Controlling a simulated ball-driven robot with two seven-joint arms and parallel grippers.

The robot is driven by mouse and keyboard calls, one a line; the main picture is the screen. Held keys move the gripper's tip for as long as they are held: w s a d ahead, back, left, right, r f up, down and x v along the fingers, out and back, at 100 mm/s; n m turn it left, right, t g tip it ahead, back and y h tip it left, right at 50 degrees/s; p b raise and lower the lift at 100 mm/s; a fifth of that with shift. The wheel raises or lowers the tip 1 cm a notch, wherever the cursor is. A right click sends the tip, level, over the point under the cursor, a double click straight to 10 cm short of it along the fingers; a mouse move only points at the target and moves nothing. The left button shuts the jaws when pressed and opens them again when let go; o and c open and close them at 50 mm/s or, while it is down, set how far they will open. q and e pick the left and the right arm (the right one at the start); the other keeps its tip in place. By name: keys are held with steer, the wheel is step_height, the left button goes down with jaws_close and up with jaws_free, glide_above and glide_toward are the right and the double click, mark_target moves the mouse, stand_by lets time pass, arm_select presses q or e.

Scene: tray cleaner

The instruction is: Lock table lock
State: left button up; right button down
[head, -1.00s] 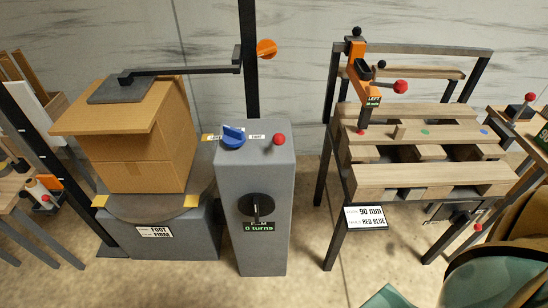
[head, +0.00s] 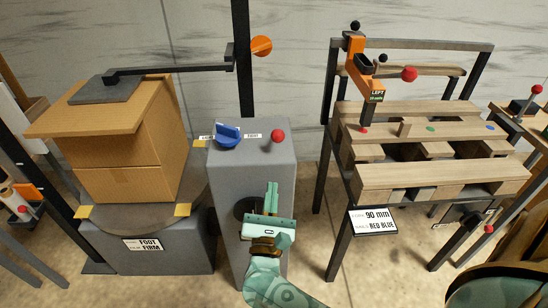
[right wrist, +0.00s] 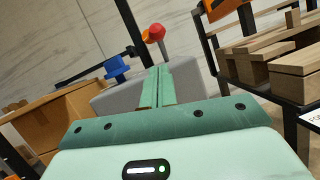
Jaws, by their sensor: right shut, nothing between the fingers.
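A grey pedestal (head: 285,170) stands in the middle of the head view. On its top are a blue knob (head: 228,133) between small white labels and a red ball (head: 278,135). No part is clearly labelled as the table lock. My right gripper is shut and empty, fingers pointing up in front of the pedestal, below the red ball. In the right wrist view, the shut fingers (right wrist: 158,70) point toward the red ball (right wrist: 157,32), with the blue knob (right wrist: 116,66) to the left. My left gripper is not in view.
A cardboard box (head: 125,140) sits on a round turntable (head: 195,188) at left, under a black arm with a plate (head: 104,89). A wooden pallet (head: 430,175) lies on a black-framed bench at right, with an orange tool (head: 360,65) above it.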

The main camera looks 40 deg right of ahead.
mark_target(277, 135)
steer(key=x, duration=1)
stand_by(0.3)
